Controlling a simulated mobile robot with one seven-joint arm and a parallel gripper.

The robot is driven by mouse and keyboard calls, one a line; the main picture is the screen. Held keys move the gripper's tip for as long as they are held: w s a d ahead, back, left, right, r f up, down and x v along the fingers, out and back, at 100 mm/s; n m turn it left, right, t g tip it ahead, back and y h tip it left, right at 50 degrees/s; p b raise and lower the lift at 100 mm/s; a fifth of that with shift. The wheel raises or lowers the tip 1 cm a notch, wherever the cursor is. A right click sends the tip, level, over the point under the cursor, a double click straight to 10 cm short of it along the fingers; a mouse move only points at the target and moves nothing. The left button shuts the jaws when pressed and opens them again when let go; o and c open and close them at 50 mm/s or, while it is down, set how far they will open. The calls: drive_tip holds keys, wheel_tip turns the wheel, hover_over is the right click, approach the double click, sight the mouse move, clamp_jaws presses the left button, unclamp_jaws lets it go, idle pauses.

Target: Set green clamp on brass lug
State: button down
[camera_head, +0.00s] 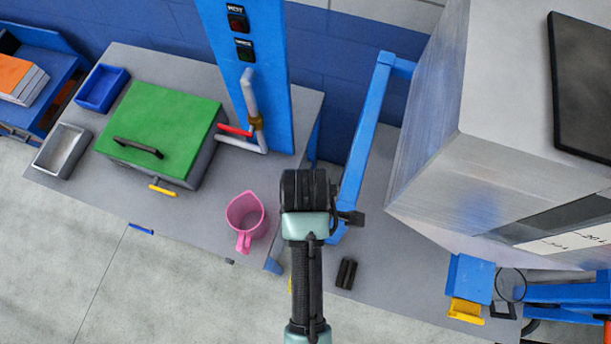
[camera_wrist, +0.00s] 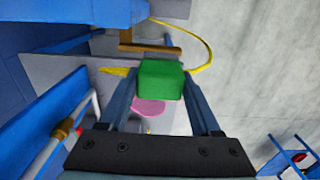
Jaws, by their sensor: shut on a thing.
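My gripper (camera_wrist: 160,76) is shut on the green clamp (camera_wrist: 161,82), a small green block between its two fingers in the wrist view. A brass-coloured bar (camera_wrist: 150,49), which looks like the brass lug, shows beyond the clamp, slightly left and higher in the picture. I see a gap between clamp and bar in the picture, but cannot tell its depth. In the head view my dark wrist (camera_head: 308,190) hides the fingers and the clamp. The brass bar cannot be made out there.
A yellow cable (camera_wrist: 211,52) loops right of the brass bar. A pink jug (camera_head: 246,217) stands on the grey table, left of my wrist. A blue panel (camera_head: 243,80) carries a pipe with a red handle (camera_head: 236,131). A large grey cabinet (camera_head: 430,130) stands right.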

drive_tip(key=shift+f, duration=2.15)
drive_tip(key=shift+f+b, duration=1.2)
drive_tip(key=shift+f, duration=0.7)
drive_tip(key=shift+f+b, duration=0.3)
drive_tip(key=shift+f, duration=0.3)
unclamp_jaws()
wheel_tip(320, 180, up, 12)
drive_tip(key=shift+f, duration=0.15)
drive_tip(key=shift+r+p, duration=0.55)
drive_tip(key=shift+r, duration=0.1)
